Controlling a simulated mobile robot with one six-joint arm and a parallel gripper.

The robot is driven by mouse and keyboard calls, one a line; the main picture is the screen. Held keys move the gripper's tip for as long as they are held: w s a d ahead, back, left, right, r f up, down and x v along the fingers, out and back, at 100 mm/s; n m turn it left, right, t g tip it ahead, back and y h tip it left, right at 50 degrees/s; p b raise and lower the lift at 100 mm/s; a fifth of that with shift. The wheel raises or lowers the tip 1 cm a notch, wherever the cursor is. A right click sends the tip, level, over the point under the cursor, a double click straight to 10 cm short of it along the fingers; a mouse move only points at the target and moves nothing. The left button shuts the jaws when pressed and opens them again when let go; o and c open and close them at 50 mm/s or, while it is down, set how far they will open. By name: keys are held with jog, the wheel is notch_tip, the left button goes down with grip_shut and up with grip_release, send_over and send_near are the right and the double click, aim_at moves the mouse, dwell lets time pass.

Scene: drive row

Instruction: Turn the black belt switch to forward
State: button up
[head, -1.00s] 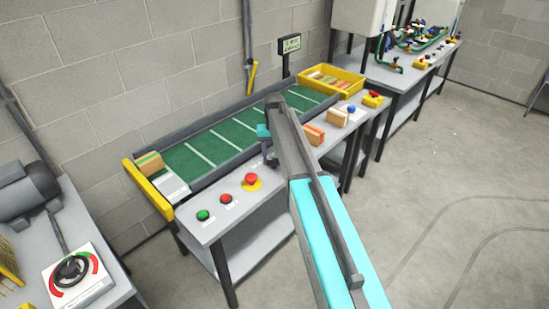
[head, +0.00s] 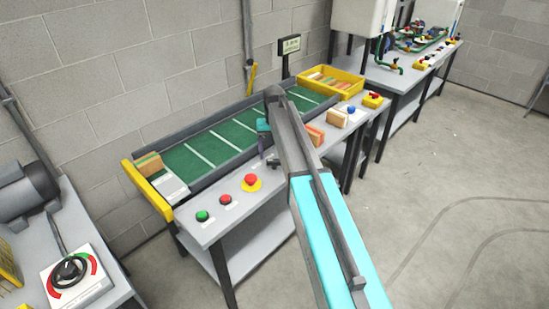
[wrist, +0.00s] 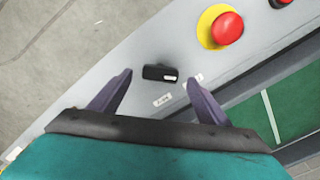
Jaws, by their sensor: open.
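The black belt switch (wrist: 158,72) sits on the grey panel of the conveyor bench, a short bar knob with a white mark at its right end in the wrist view. It also shows in the head view (head: 273,162), just right of my gripper's fingers. Two small white labels (wrist: 162,100) lie beside it, too blurred to read. My gripper (wrist: 159,77) is open and empty, its dark purple fingers on either side of the switch in the picture, apart from it. In the head view my gripper (head: 263,146) is partly hidden by my arm.
A red mushroom button on a yellow base (wrist: 227,28) is close to the switch. Red (head: 226,198) and green (head: 202,215) buttons are farther left. The green belt (head: 215,146) runs behind, with a brick-like block (head: 149,164) at its left end. Open floor lies right.

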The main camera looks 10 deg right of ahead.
aim_at(274, 160)
notch_tip(274, 160, up, 11)
jog(key=b, duration=0.2)
dwell(0.4)
dwell(0.3)
